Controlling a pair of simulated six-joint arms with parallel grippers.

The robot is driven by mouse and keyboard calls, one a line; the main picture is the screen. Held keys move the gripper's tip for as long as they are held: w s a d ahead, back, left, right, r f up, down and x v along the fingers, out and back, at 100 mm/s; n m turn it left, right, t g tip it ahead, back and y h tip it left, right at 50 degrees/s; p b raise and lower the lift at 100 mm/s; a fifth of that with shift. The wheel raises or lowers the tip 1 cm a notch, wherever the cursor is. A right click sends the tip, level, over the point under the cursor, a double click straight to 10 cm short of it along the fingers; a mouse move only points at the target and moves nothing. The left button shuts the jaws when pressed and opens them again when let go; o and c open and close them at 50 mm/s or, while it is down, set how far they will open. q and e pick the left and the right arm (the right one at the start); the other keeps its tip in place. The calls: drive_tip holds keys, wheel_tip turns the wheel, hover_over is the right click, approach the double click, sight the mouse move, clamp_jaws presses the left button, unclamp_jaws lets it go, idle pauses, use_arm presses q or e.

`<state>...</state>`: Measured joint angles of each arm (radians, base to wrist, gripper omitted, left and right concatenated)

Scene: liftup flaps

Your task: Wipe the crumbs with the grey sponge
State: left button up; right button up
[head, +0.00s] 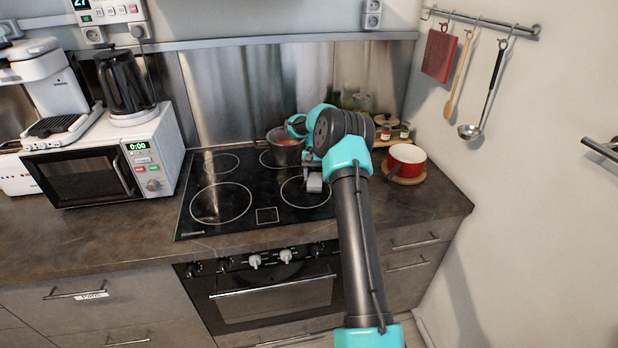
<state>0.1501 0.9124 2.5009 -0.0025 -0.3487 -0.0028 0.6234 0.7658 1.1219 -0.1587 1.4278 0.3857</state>
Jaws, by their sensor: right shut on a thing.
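My right gripper (311,170) is over the right side of the black hob (250,195). It is shut on the grey sponge (314,184), a small light-grey block that shows below the gripper at the front right cooking ring. I cannot tell whether the sponge touches the glass. I cannot make out any crumbs; they may be too small to see or hidden behind my arm. My left gripper is not in view.
A pot (285,150) stands at the back of the hob, close to my gripper. A red pan (405,160) sits on a round wooden board to the right. A microwave (105,165) with a black kettle (124,85) on top is at left. The front left hob is clear.

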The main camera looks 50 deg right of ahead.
drive_tip(key=shift+s+d, duration=0.55)
drive_tip(key=shift+d, duration=0.15)
drive_tip(key=shift+s+d+r, duration=0.1)
drive_tip(key=shift+d+r, duration=0.05)
drive_tip(key=shift+d, duration=0.05)
drive_tip(key=shift+a+r, duration=0.1)
drive_tip(key=shift+r, duration=3.85)
